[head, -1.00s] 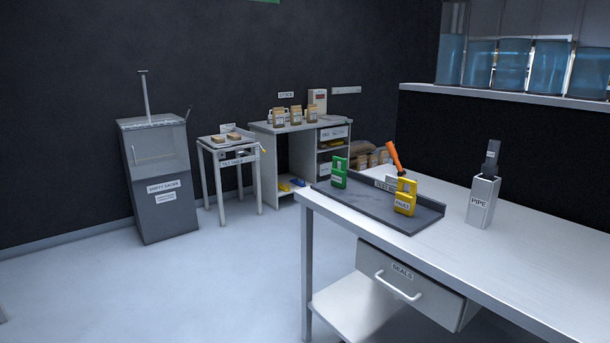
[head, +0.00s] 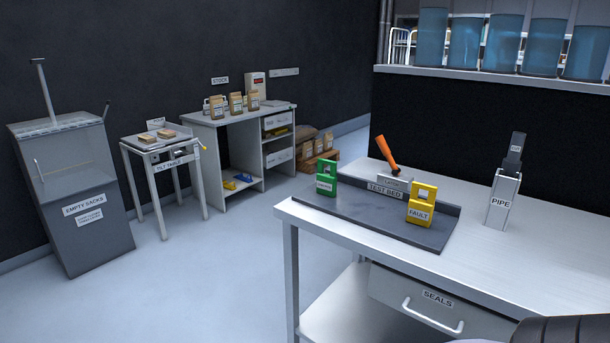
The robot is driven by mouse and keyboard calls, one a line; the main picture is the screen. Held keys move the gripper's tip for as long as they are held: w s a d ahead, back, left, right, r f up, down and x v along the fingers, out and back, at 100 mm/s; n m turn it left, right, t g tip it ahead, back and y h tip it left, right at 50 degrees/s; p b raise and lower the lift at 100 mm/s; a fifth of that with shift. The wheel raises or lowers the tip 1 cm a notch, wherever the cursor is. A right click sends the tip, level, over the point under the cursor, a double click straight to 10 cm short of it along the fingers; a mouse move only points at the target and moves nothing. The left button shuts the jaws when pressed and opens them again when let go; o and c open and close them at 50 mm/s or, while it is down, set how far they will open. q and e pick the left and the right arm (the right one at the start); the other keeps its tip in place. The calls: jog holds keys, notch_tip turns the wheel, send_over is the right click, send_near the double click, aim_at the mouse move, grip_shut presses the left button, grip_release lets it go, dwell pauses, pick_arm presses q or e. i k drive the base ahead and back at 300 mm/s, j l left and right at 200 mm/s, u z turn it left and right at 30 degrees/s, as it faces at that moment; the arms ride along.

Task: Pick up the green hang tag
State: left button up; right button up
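The green hang tag (head: 326,178) stands upright at the left end of the dark grey tray (head: 350,211) on the white workbench in the head view. It has a small white label and a hole near its top. A yellow tag (head: 421,205) labelled FAULT stands at the tray's right part. A dark rounded shape, which I cannot identify for sure, shows at the bottom right corner. Neither of my grippers is in view.
An orange-handled tool (head: 386,152) leans up behind the TEST BED label. A PIPE holder (head: 502,200) stands on the workbench (head: 520,255) to the right. A SEALS drawer (head: 430,300) is below. The floor to the left is clear, up to the tilt table (head: 165,150) and the EMPTY SACKS bin (head: 75,190).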

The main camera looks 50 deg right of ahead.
aim_at(327, 183)
jog(key=i, duration=1.15)
jog(key=i+z, duration=0.2)
jog(key=i, duration=0.25)
jog(key=i+j+z, duration=0.15)
jog(key=i, duration=0.35)
jog(key=z, duration=2.55)
